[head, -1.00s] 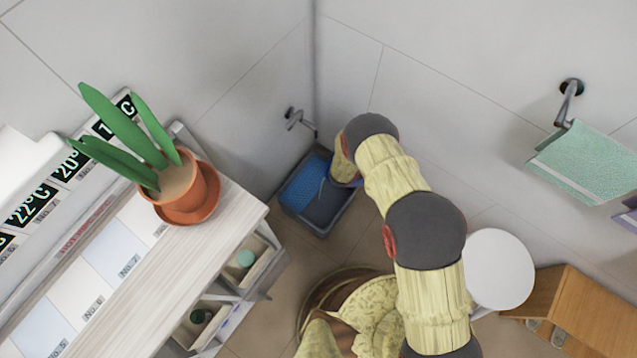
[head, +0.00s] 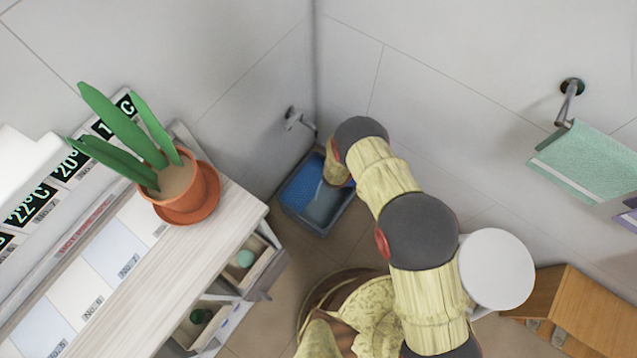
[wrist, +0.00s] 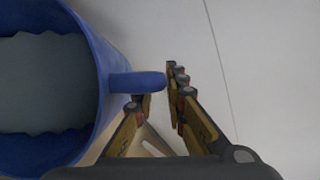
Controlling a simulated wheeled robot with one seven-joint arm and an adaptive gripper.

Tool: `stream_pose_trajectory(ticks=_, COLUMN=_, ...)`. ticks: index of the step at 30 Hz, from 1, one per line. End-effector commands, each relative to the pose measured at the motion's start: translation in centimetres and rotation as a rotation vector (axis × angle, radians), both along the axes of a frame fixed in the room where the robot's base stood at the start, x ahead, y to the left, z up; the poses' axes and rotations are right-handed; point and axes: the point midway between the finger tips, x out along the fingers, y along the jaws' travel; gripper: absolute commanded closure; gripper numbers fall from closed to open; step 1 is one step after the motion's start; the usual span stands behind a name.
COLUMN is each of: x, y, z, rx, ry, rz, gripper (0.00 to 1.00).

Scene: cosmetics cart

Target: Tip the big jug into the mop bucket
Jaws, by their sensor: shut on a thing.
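The big jug (wrist: 88,40) is blue and fills the left of the wrist view, with grey-blue liquid inside. My gripper (wrist: 158,88) is shut on its handle (wrist: 136,82), with a finger on either side. A thin pale streak (head: 319,189) shows over the bucket, perhaps liquid. The jug's exact tilt is unclear.
The cart (head: 190,255) with open drawers stands at the left, a potted plant (head: 185,190) on its top. A wall hook (head: 293,118) is above the bucket. A green towel (head: 590,160) hangs at right, above a round white top (head: 497,268) and wooden furniture (head: 565,310).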

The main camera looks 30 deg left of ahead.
Motion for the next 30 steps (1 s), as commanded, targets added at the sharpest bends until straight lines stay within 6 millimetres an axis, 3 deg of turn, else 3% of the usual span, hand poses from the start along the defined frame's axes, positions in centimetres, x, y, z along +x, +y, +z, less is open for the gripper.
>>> stream_pose_trajectory(ticks=30, x=-0.17, y=0.50, z=0.49, rx=-0.030, ry=-0.034, rz=0.000, gripper=1.00)
